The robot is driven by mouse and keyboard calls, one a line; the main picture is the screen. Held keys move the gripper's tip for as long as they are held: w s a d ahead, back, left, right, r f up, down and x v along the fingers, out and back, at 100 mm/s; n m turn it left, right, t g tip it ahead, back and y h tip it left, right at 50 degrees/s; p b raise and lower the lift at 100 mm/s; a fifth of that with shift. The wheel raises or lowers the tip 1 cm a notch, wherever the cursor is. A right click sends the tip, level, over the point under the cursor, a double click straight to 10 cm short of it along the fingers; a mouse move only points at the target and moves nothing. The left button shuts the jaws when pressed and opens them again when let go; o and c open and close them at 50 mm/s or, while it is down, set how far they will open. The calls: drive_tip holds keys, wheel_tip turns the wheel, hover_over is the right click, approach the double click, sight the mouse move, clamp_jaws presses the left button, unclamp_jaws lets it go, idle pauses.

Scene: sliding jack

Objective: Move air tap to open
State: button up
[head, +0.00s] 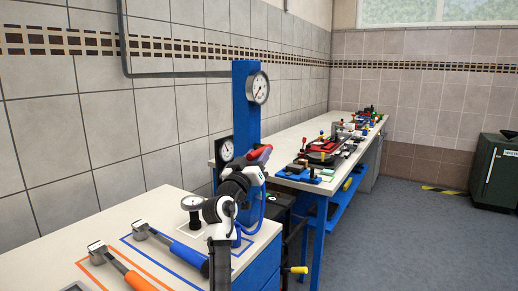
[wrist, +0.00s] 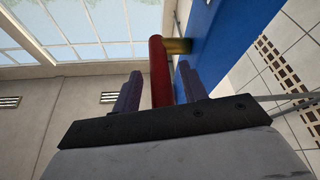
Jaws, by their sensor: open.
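The air tap is a red lever (wrist: 157,60) on a brass-coloured stem (wrist: 178,46) that comes out of a blue post (wrist: 215,55). In the wrist view the lever lies between the two fingers of my gripper (wrist: 158,84), its lower end hidden behind the gripper body. The fingers are apart, with gaps beside the lever. I cannot tell how deep it sits between them. In the head view the red lever (head: 261,153) shows at the end of my arm, in front of the blue post (head: 243,100). My wrist hides the fingers there.
A round gauge (head: 258,88) is on the blue post, and another gauge (head: 226,150) is lower left.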

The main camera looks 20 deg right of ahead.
drive_tip(key=shift+x, duration=0.85)
drive_tip(key=shift+c, duration=0.4)
clamp_jaws()
